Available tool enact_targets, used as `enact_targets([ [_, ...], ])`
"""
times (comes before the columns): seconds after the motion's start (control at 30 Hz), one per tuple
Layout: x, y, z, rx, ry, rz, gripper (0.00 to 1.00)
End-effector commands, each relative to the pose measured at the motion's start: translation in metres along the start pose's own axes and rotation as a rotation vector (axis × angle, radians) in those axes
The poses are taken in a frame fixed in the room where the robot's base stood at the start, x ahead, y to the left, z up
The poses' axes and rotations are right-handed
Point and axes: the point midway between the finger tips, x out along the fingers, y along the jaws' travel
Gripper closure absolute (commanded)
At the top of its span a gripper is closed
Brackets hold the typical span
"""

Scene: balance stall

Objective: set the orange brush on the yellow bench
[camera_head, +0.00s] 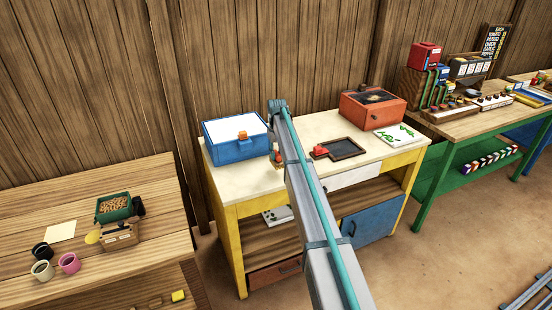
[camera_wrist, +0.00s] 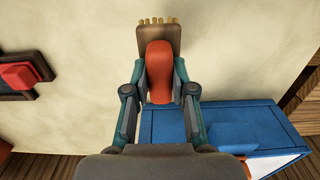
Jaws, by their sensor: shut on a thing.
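The orange brush (camera_wrist: 160,70) has a rounded orange handle and a brown head with pale bristles. My gripper (camera_wrist: 161,85) is shut on its handle, with one finger on each side. In the head view the brush (camera_head: 277,157) shows small beside my arm, over the cream top of the yellow bench (camera_head: 325,130), just right of the blue box. I cannot tell whether it touches the bench top. My arm hides part of the bench in the head view.
The blue box (camera_head: 232,150) with a white top and a small orange piece stands close by at left. A dark tray (camera_head: 340,150) with a red item, a red-orange box (camera_head: 371,110) and a white board (camera_head: 400,134) lie to the right. Bare top lies between.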

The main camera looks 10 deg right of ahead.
Motion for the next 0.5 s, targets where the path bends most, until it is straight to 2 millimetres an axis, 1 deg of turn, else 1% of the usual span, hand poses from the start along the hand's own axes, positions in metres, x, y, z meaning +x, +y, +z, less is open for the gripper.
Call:
enact_targets([
  [0.13, 0.005, 0.0, -0.005, 0.0, -0.001, 0.0, 1.0],
  [0.23, 0.013, 0.0, -0.012, 0.0, -0.002, -0.001, 1.0],
  [0.33, 0.025, 0.0, -0.009, 0.0, -0.003, -0.001, 1.0],
  [0.5, 0.041, 0.0, -0.009, 0.0, -0.001, 0.0, 1.0],
])
